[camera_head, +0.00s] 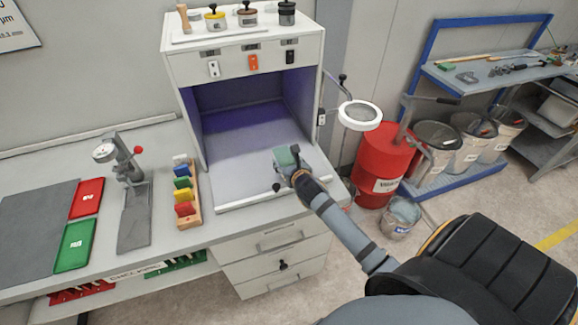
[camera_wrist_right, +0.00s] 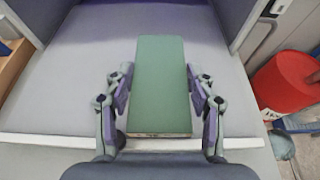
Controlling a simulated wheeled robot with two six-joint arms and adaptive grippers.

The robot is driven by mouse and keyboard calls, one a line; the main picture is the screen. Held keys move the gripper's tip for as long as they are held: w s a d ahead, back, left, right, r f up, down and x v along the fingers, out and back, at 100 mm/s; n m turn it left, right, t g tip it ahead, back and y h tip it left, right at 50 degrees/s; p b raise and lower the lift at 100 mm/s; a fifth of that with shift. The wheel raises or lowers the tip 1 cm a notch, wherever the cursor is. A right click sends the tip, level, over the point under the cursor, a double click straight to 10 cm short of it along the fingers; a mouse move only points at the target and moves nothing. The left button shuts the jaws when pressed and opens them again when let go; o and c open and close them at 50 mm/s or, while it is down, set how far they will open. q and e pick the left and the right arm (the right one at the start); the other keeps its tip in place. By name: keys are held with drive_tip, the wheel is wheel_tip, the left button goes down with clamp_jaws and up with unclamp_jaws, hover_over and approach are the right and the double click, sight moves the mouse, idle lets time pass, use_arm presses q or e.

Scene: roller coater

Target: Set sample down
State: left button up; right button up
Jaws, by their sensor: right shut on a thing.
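The sample is a flat green rectangular block (camera_wrist_right: 160,85). In the head view the sample (camera_head: 284,157) is partly hidden by my right gripper (camera_head: 296,170). My right gripper, seen in the right wrist view (camera_wrist_right: 160,100), has a finger on each side of the sample's near part and is shut on it. The sample is at the front opening of the white light booth (camera_head: 173,62), over its pale floor (camera_head: 250,140). I cannot tell whether the sample touches the floor. My left gripper is not in view.
Left of the booth are a rack of coloured pieces (camera_head: 188,222), a gauge stand (camera_head: 135,205), a red tray (camera_head: 87,198) and a green tray (camera_head: 75,245). A magnifier lamp (camera_head: 360,113) and red drum (camera_head: 383,155) stand right. The booth floor behind the sample is clear.

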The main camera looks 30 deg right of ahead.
sight(288, 162)
drive_tip(key=shift+w+d+f, duration=0.35)
drive_tip(key=shift+f, duration=0.3)
drive_tip(key=shift+w+d+f, duration=0.3)
drive_tip(key=shift+w+f, duration=0.05)
drive_tip(key=shift+f, duration=0.25)
drive_tip(key=shift+w+d+f, duration=0.2)
drive_tip(key=shift+d+f, duration=0.2)
drive_tip(key=shift+f, duration=0.15)
wheel_tip(288, 162, down, 3)
drive_tip(key=shift+r, duration=0.15)
drive_tip(key=shift+f, duration=0.2)
drive_tip(key=o, duration=1.2)
drive_tip(key=shift+f, duration=0.1)
